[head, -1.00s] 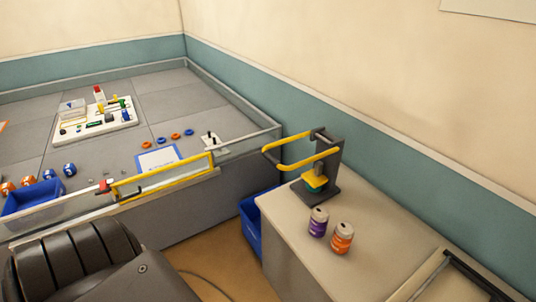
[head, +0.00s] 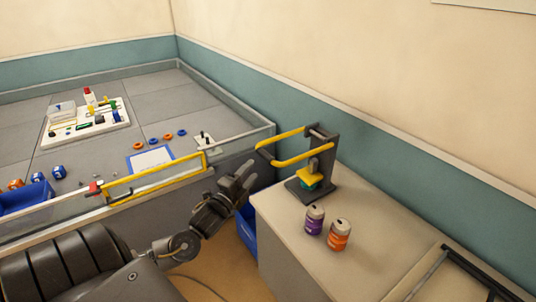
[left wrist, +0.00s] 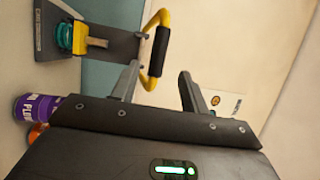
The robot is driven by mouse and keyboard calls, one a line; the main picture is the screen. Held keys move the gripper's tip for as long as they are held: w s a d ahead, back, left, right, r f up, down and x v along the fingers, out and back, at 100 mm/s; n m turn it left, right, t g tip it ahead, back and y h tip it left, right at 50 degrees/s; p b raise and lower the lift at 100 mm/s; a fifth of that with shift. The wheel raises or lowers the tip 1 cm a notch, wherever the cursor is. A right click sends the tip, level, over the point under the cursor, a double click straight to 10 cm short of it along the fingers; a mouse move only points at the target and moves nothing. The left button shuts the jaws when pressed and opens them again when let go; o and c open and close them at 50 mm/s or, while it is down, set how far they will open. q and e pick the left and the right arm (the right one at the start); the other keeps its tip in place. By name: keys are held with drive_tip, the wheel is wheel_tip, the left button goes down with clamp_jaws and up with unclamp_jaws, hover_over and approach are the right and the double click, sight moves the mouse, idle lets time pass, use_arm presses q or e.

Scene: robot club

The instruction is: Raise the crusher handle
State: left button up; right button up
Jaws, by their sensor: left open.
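The crusher (head: 318,170) stands on the beige cabinet top against the wall, with a dark upright and a yellow press block over a teal part. Its yellow handle (head: 283,162) sticks out to the left, about level. In the left wrist view the handle (left wrist: 157,45) has a black grip and lies just beyond my fingertips. My left gripper (head: 242,176) is open and empty, left of the crusher, a little lower than the handle and apart from it. It also shows in the left wrist view (left wrist: 158,82). My right gripper is not in view.
A purple can (head: 314,221) and an orange can (head: 339,236) stand on the cabinet (head: 375,230) in front of the crusher. A blue bin (head: 246,232) is beside the cabinet. A walled grey field with a yellow bar (head: 155,180) lies to the left.

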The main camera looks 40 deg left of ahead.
sight(264, 157)
use_arm(q)
drive_tip(key=w+p, duration=0.1)
drive_tip(key=w, duration=0.2)
drive_tip(key=w+r, duration=0.1)
drive_tip(key=w, duration=0.3)
drive_tip(key=w+a+p, duration=0.1)
drive_tip(key=w, duration=0.2)
drive_tip(key=shift+w+r+p, duration=0.25)
drive_tip(key=shift+w+p, duration=0.1)
drive_tip(key=shift+c, duration=0.5)
clamp_jaws()
